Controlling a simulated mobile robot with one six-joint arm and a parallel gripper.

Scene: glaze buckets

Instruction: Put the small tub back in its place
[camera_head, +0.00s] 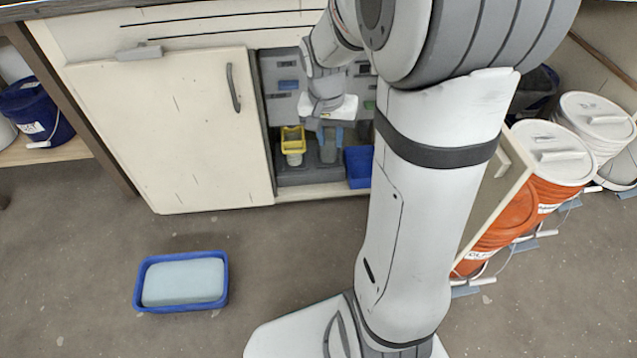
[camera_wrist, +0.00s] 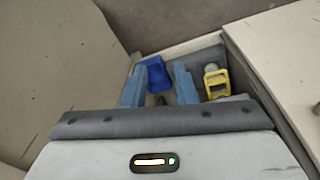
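My gripper (camera_head: 330,138) reaches down into the open cabinet, and its two blue fingers stand apart. In the wrist view the gripper (camera_wrist: 159,82) shows a clear gap between the fingers. A blue tub (camera_head: 358,167) is on the cabinet floor to the right of my gripper. In the wrist view this blue tub (camera_wrist: 157,74) shows beyond the gap between the fingers. Which of these the task calls the small tub is not certain.
A yellow holder (camera_head: 292,139) with a pale cup is left of my gripper, close by. The cabinet door (camera_head: 170,130) is at the left. A blue basin (camera_head: 139,288) with a pale block lies on the floor. Orange buckets (camera_head: 545,195) stand at the right.

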